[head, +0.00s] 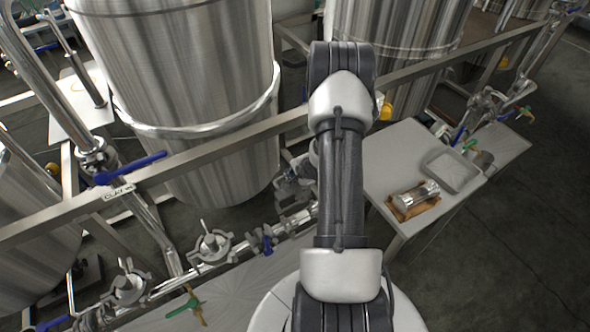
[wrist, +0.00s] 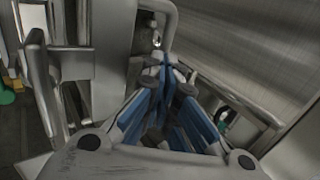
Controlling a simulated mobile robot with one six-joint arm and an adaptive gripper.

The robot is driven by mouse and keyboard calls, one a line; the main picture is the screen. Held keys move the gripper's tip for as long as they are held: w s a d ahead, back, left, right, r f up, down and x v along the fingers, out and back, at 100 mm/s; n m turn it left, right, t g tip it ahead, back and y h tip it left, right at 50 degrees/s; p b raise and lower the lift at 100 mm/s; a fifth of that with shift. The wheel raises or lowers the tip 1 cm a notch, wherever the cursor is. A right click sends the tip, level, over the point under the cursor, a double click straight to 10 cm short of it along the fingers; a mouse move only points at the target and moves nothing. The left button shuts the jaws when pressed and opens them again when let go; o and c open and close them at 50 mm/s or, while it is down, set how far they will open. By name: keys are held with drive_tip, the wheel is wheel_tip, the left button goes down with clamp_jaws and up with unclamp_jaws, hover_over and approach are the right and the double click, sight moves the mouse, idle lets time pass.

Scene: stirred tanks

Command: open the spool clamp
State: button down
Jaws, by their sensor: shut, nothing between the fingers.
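Grey pipe clamps sit along the low steel pipe in the head view: one (head: 212,246) with an upright wing handle left of my arm, and another (head: 130,287) further left. I cannot tell which is the spool clamp. A short steel and glass spool (head: 416,195) lies on a brown mat on the right table. My gripper (wrist: 168,112) shows blue finger pads in the wrist view and is shut and empty. Steel fittings and a curved bar are close around it; I cannot tell whether it touches them. In the head view my arm hides most of the gripper's surroundings.
Large steel tanks (head: 185,90) stand behind a square steel rail (head: 230,140). A blue valve handle (head: 130,168) and a green one (head: 184,306) stick out from the pipes. A grey tray (head: 453,171) is on the right table (head: 385,165). Open floor lies at the right.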

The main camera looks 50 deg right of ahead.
drive_tip(key=shift+w+d+f+p, duration=0.25)
drive_tip(key=shift+w+f+p, duration=0.2)
drive_tip(key=shift+w, duration=0.35)
drive_tip(key=shift+w+d+f+p, duration=0.2)
drive_tip(key=shift+w+f+p, duration=0.25)
drive_tip(key=shift+w, duration=0.3)
drive_tip(key=shift+w+d+f+p, duration=0.25)
drive_tip(key=shift+w+f+p, duration=0.2)
drive_tip(key=shift+w, duration=0.35)
drive_tip(key=shift+s+a+f, duration=0.1)
drive_tip(key=shift+s, duration=0.05)
wheel_tip(320, 180, up, 14)
drive_tip(key=s+p, duration=0.2)
drive_tip(key=p, duration=0.3)
drive_tip(key=shift+s+a+p, duration=0.15)
drive_tip(key=shift+a+p, duration=0.1)
drive_tip(key=shift+p, duration=0.15)
